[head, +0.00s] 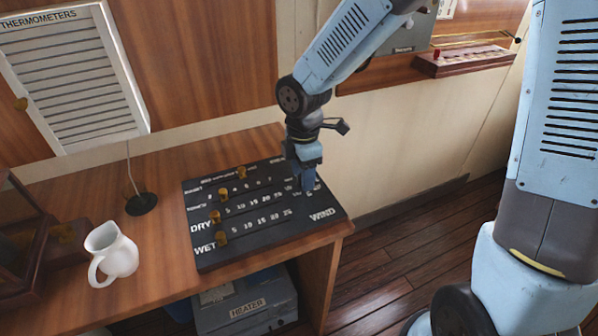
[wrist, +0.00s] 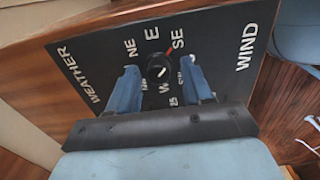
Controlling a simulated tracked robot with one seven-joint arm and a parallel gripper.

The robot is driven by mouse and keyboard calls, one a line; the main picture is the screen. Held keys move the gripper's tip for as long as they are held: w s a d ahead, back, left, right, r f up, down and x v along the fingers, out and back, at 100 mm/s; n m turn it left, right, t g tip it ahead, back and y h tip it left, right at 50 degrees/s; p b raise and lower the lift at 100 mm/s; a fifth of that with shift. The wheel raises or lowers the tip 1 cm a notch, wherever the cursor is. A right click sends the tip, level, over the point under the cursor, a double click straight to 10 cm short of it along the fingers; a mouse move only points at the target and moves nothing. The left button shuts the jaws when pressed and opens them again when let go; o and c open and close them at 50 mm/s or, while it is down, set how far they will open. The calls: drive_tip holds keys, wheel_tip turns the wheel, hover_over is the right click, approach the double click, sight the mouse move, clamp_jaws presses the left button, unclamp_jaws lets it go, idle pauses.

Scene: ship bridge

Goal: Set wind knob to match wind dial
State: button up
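The wind knob (wrist: 158,70) is a small black round knob on the black board (head: 265,240), near the printed word WIND. White letters ring it; NE, E and SE are readable in the wrist view. A red mark shows at its edge towards SE, and a pale line is on its face. My gripper (wrist: 160,66) is open, pointing down at the board, with one blue finger on each side of the knob and gaps showing. In the head view my gripper (head: 306,187) hides the knob. I cannot make out a wind dial in either view.
The board's sliders have several brass knobs (head: 222,238). A white jug (head: 112,254) and a thin stand on a black base (head: 141,205) are on the wooden desk (head: 165,275) to the left. A louvred thermometer box (head: 75,80) hangs behind. A grey heater (head: 245,305) stands below.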

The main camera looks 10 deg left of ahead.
clamp_jaws()
drive_tip(key=shift+a, duration=0.4)
drive_tip(key=shift+d, duration=0.35)
drive_tip(key=shift+d+m, duration=0.15)
drive_tip(key=shift+m, duration=0.85)
drive_tip(key=m, duration=0.6)
drive_tip(key=shift+f, duration=0.1)
drive_tip(key=m, duration=0.4)
drive_tip(key=shift+s+m, duration=0.1)
drive_tip(key=shift+m, duration=0.3)
drive_tip(key=m, duration=0.4)
drive_tip(key=shift+m, duration=0.4)
